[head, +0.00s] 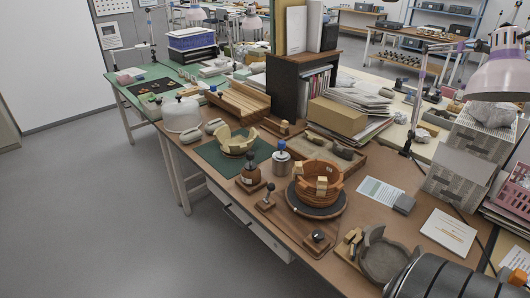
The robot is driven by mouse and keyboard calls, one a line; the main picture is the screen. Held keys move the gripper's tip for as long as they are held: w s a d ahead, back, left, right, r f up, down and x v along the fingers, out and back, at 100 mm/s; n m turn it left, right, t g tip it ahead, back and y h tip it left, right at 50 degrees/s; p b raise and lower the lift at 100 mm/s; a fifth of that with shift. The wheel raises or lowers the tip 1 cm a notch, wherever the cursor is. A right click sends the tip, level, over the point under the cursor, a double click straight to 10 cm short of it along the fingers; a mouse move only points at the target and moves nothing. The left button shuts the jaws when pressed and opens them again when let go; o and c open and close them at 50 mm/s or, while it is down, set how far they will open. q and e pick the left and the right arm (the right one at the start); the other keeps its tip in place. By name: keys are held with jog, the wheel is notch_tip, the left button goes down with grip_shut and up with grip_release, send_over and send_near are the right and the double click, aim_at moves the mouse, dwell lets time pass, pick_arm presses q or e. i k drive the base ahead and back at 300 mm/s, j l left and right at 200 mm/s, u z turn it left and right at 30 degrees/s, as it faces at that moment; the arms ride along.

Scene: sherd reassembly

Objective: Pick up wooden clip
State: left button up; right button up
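A brown pot (318,179) with a jagged, unfinished rim stands on a dark round turntable (318,211). A pale block that looks like a wooden clip (322,185) sits against the pot's near wall. Several small pale wooden pieces, probably clips (352,238), lie at the left side of a tray at the lower right; they are too small to tell apart. Neither gripper is in view. A dark, rounded part at the bottom right corner looks like my own arm and covers part of the table there.
A grey curved dish (384,260) lies in the tray. A lamp (497,78) overhangs the right. Bare tabletop shows right of the turntable.

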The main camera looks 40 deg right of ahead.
aim_at(297, 169)
jog(key=i+j+z, duration=0.1)
jog(key=i+z, duration=0.3)
jog(key=i+j+z, duration=0.35)
jog(key=i, duration=0.2)
jog(key=i+l, duration=0.05)
jog(key=l, duration=0.05)
